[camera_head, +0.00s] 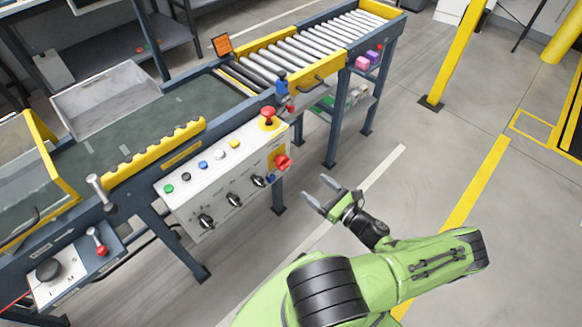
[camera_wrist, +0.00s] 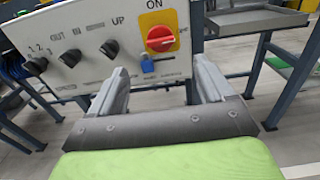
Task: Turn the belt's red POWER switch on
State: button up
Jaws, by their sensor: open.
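The red POWER switch (camera_head: 283,162) is a rotary knob on a yellow plate at the right end of the belt's white control panel (camera_head: 191,196). In the wrist view the red switch (camera_wrist: 160,38) faces me, with "ON" printed above it and its handle lying roughly level. A blue padlock-like piece (camera_wrist: 149,64) hangs just below it. My gripper (camera_head: 322,194) is open and empty, to the right of the panel and apart from it. In the wrist view its two fingers (camera_wrist: 160,92) stand below and either side of the switch.
Black selector knobs (camera_head: 233,199) and coloured push buttons (camera_head: 203,165) share the panel. A red mushroom button (camera_head: 268,115) on yellow sits above the switch. The roller conveyor (camera_head: 300,50) runs behind. Grey floor is clear around my gripper; a yellow post (camera_head: 455,50) stands further right.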

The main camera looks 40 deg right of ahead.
aim_at(288, 166)
jog(key=w+b, duration=0.1)
jog(key=w, duration=1)
jog(key=shift+w+a+b, duration=0.15)
jog(key=shift+w+b, duration=0.05)
jog(key=shift+b, duration=0.2)
jog(key=shift+c, duration=0.5)
jog(key=c, duration=0.9)
